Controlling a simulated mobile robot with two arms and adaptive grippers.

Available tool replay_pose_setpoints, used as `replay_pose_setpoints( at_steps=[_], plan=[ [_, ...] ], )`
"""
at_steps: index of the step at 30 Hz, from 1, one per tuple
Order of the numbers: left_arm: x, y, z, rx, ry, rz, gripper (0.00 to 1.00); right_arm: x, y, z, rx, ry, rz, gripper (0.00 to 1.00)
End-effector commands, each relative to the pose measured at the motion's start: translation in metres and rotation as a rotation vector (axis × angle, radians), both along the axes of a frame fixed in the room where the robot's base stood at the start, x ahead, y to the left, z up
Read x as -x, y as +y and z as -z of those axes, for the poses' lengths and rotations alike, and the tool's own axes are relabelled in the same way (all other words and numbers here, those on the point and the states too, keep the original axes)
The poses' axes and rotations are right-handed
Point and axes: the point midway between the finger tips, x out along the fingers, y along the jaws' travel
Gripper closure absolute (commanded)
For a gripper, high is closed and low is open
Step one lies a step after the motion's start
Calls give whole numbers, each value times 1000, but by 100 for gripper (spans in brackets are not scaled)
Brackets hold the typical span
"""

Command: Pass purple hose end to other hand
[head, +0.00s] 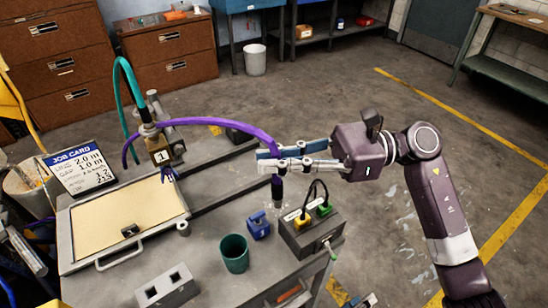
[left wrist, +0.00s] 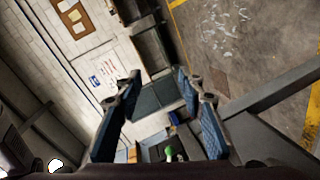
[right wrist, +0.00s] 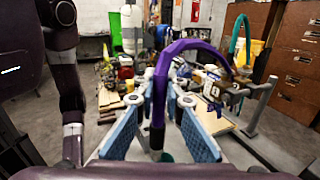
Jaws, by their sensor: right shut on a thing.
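The purple hose (head: 215,123) arcs from the fixture by the tan board to my right gripper (head: 268,160). My right gripper is shut around the hose near its end, and the dark hose end (head: 278,192) hangs below the fingers, above the table. In the right wrist view, the purple hose (right wrist: 160,80) runs down between the two blue-padded fingers (right wrist: 161,105). My left gripper (left wrist: 162,92) is open in the left wrist view, with no hose between its fingers. I cannot make it out clearly in the head view.
A teal hose (head: 120,85) rises behind the fixture. Open floor lies beyond the table.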

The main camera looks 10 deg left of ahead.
Motion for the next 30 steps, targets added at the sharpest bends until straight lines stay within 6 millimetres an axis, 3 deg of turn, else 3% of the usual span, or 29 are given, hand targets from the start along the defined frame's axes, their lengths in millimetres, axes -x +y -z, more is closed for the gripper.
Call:
replay_pose_setpoints(
  at_steps=[1,5,10,15,23,30],
  plan=[
    [13,4,27,-21,79,-19,64,0,0,0,-1,0,0,100],
    [27,35,89,-153,163,-47,64,0,0,0,-1,0,0,100],
    [36,96,160,-391,169,-44,64,0,0,0,-1,0,0,100],
    [58,161,223,-618,194,-11,64,0,0,0,-1,0,0,100],
    [119,264,301,-927,277,97,64,0,0,0,-1,0,0,100],
    [200,349,348,-1145,391,254,64,0,0,0,-1,0,0,100]
  ],
)
